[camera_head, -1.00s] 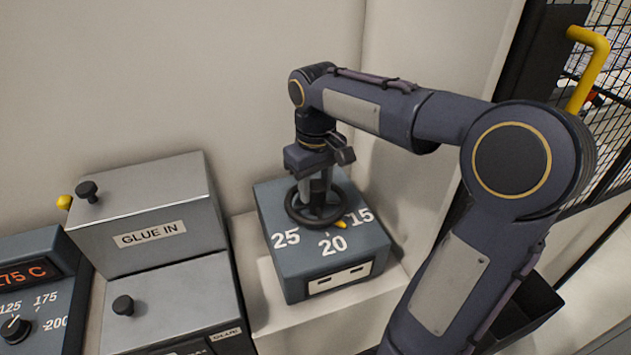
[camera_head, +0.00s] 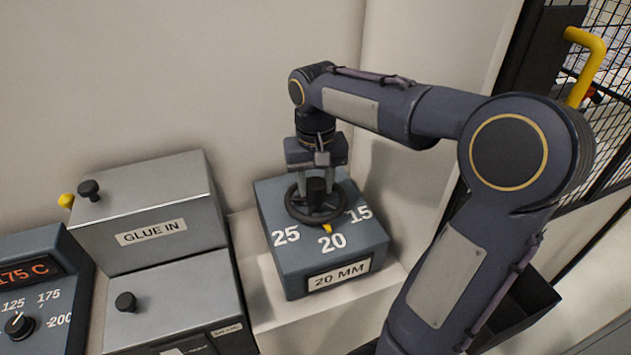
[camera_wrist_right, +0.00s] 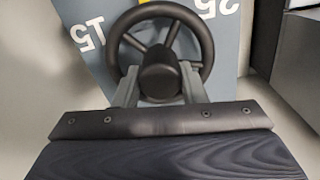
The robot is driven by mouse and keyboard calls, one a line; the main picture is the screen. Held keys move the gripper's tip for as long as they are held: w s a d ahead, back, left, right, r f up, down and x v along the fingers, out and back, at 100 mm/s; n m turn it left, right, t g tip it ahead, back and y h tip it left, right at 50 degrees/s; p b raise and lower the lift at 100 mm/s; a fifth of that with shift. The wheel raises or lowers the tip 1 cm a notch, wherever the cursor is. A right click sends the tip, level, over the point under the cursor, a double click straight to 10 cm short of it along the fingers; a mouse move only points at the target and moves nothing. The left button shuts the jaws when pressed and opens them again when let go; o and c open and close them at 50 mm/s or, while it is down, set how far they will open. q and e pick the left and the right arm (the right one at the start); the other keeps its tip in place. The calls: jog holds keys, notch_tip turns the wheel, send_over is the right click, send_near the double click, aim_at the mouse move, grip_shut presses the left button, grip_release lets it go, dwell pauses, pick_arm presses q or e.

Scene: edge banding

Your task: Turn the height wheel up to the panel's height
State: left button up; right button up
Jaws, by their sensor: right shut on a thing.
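The black height wheel (camera_head: 290,207) sits on top of a blue-grey box (camera_head: 290,265) marked 25, 20 and 15. Its yellow pointer (camera_head: 326,229) points at the 20. The label (camera_head: 339,275) on the box front reads 20 MM. My right gripper (camera_head: 316,190) comes down from above and is shut on the wheel's central hub. In the right wrist view the fingers (camera_wrist_right: 158,90) stand on either side of the hub (camera_wrist_right: 160,76), inside the wheel's rim. My left gripper is not in view. No panel can be made out.
A grey GLUE IN box (camera_head: 150,205) with black knobs stands left of the wheel box. At far left is a temperature unit (camera_head: 35,290) reading 175 C. A yellow handle (camera_head: 592,62) and mesh guard are at the right. Walls stand close behind.

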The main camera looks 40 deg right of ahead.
aim_at(316, 182)
jog(key=o, duration=1)
notch_tip(316, 182, up, 8)
jog(key=shift+f, duration=0.1)
jog(key=shift+s, duration=0.1)
dwell(0.3)
jog(key=s+a+f+n+t, duration=0.1)
jog(key=s+a, duration=0.1)
jog(key=s, duration=0.1)
jog(key=s+a+f+t+y, duration=0.1)
jog(key=s+a+f, duration=0.1)
jog(key=s, duration=0.1)
jog(key=s+a+f+n+t+y, duration=0.1)
jog(key=s+a+f, duration=0.1)
jog(key=s, duration=0.1)
jog(key=shift+s+a+f+n, duration=0.1)
jog(key=shift+s+a+n, duration=0.2)
jog(key=shift+s+a, duration=0.1)
jog(key=s+a+f+t, duration=0.1)
jog(key=s+f, duration=0.1)
jog(key=s+a+f+y, duration=0.1)
jog(key=a+f, duration=0.1)
jog(key=s+a+f+n+t, duration=0.1)
jog(key=s+a+f, duration=0.1)
jog(key=shift+s+a+f+t+y, duration=0.2)
jog(key=shift+s+f+t+y, duration=0.1)
jog(key=shift+y, duration=0.1)
